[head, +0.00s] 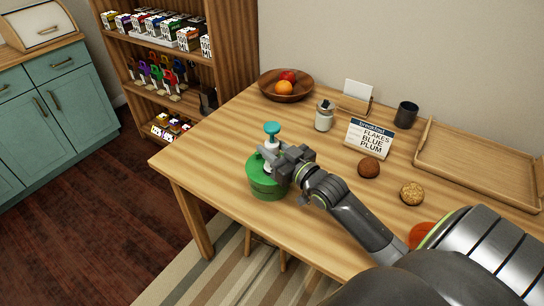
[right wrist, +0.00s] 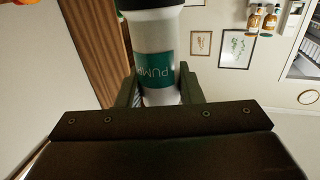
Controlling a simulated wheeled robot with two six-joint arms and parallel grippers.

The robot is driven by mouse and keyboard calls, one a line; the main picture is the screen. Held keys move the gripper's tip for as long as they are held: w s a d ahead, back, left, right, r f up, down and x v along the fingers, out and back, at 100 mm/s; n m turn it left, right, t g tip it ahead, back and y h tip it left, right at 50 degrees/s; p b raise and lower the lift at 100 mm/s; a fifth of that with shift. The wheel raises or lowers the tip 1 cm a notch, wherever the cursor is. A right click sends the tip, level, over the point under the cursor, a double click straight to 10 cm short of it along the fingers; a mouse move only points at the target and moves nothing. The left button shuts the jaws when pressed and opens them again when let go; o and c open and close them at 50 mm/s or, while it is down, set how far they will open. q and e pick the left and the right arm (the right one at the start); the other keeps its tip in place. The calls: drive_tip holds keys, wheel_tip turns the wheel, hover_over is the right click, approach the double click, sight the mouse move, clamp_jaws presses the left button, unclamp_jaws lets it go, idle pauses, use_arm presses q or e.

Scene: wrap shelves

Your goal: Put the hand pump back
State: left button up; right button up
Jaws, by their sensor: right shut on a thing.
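The hand pump (head: 271,142) has a teal top and a white body. It is upright at the table's left end. In the right wrist view its white body (right wrist: 155,28) carries a teal label reading "PUMP". My right gripper (head: 279,160) is shut on it from the right, with one finger on each side of the body (right wrist: 160,88). A round green container (head: 266,187) stands on the table directly below the pump. The gripper hides part of both, and I cannot tell whether the pump's lower end is inside the container or above it. My left gripper is not in view.
The wooden table (head: 215,150) is clear left of the container. A stocked shelf (head: 235,50) is at the back left.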

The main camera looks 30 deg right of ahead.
sight(272, 125)
wheel_tip(272, 125, up, 10)
drive_tip(key=shift+p, duration=1.25)
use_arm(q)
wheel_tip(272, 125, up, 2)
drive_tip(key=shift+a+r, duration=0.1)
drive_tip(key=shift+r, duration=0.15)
use_arm(e)
drive_tip(key=s+a+f+n+g+y, duration=0.1)
drive_tip(key=s+a+f+n+y, duration=0.1)
drive_tip(key=s+a, duration=0.3)
drive_tip(key=s+a+f+n+g+y, duration=0.1)
drive_tip(key=s+a+f+n+y, duration=0.1)
drive_tip(key=s+a+y, duration=0.2)
drive_tip(key=s+a, duration=0.2)
drive_tip(key=a, duration=0.2)
drive_tip(key=shift+s+f+y, duration=0.25)
drive_tip(key=shift+y, duration=0.05)
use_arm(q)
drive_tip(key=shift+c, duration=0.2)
